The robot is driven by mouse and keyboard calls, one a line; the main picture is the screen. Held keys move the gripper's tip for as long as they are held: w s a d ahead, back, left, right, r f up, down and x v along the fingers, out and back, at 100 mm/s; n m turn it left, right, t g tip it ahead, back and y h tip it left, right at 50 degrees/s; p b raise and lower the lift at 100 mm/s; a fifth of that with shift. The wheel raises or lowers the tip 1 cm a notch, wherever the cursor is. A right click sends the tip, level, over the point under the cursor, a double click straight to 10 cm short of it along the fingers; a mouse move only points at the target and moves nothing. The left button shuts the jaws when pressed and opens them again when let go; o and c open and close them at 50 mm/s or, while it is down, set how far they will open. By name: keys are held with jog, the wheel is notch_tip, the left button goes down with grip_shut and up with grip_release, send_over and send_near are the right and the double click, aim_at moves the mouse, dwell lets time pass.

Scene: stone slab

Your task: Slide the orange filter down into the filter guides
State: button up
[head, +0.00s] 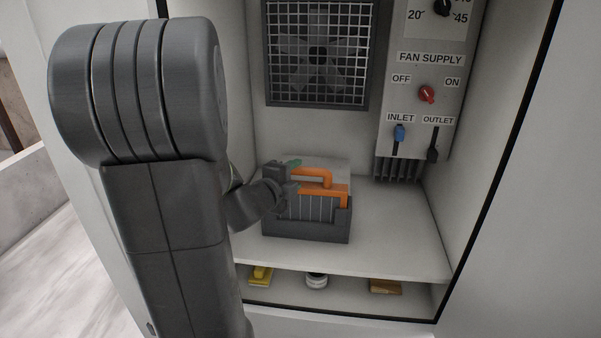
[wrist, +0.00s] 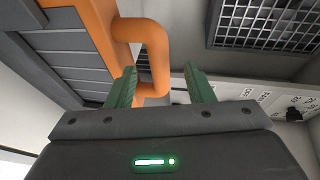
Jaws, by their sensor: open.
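The orange filter (head: 332,189), with a loop handle on top and grey pleats, stands between the walls of the dark grey filter guides (head: 306,230) on the cabinet shelf. Its orange top edge shows above the guides; how deep it sits is hard to tell. My gripper (head: 294,175) is at the left end of the handle, jaws apart. In the wrist view, the green fingertips of my gripper (wrist: 162,86) are spread, with the orange handle (wrist: 155,45) near the left finger. Whether they touch is unclear. The filter's far side is hidden.
A fan grille (head: 317,55) is on the back wall. A control panel (head: 420,90) with knobs and sliders hangs at the right. A lower shelf holds a yellow item (head: 260,275), a white round item (head: 316,281) and a tan block (head: 385,287). The shelf right of the guides is clear.

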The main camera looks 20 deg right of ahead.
aim_at(300, 172)
jog(key=v, duration=0.9)
jog(key=shift+a, duration=0.1)
jog(key=x, duration=1.2)
jog(key=shift+w+d, duration=0.15)
jog(key=shift+d, duration=0.15)
jog(key=shift+w+d+f, duration=0.1)
jog(key=shift+w+d, duration=0.25)
jog(key=shift+d, duration=0.05)
